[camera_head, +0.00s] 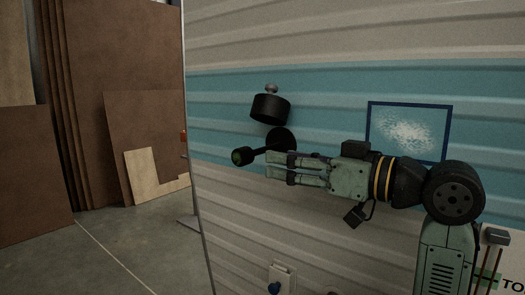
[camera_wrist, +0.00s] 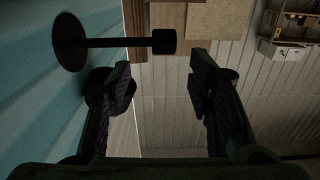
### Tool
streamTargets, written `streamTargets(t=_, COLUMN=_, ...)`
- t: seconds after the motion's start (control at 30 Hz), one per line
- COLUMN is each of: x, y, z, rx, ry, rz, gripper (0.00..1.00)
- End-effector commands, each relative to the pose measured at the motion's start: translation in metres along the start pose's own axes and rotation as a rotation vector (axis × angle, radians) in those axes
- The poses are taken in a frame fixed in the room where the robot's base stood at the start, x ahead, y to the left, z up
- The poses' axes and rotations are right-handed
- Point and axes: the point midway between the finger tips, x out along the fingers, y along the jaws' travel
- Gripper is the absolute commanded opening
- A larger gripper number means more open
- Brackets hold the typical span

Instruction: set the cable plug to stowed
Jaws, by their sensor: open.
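A black cylindrical head (camera_head: 240,156) sits on a short arm that stands out from a round black wall base (camera_head: 281,138). I cannot tell for sure whether it is the cable plug. The wrist view shows this head (camera_wrist: 164,41) and its base (camera_wrist: 70,42). A wider black drum (camera_head: 270,108) with a grey knob is on the wall just above. My gripper (camera_head: 272,168) is open and points left along the wall, close to the arm and head. In the wrist view the gripper (camera_wrist: 160,62) has nothing between its fingers, and the head lies beyond the fingertips.
A white outlet box (camera_head: 283,274) with a blue knob is low on the ribbed camper wall. A framed picture (camera_head: 408,131) hangs behind my arm. Brown boards (camera_head: 140,115) lean at the left over open floor. A shelf (camera_wrist: 290,35) is far off at the right.

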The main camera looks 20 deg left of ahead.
Motion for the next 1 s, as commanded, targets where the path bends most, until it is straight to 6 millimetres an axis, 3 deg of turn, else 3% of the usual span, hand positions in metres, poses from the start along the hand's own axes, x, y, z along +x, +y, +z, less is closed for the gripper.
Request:
streamTargets(t=0.6, x=0.096, y=0.0, z=-0.002, rx=0.0, ry=0.001, rz=-0.001, gripper=0.47)
streamTargets(t=1.0, x=0.106, y=0.0, z=-0.001, rx=-0.002, ry=0.001, rz=0.001, gripper=0.47)
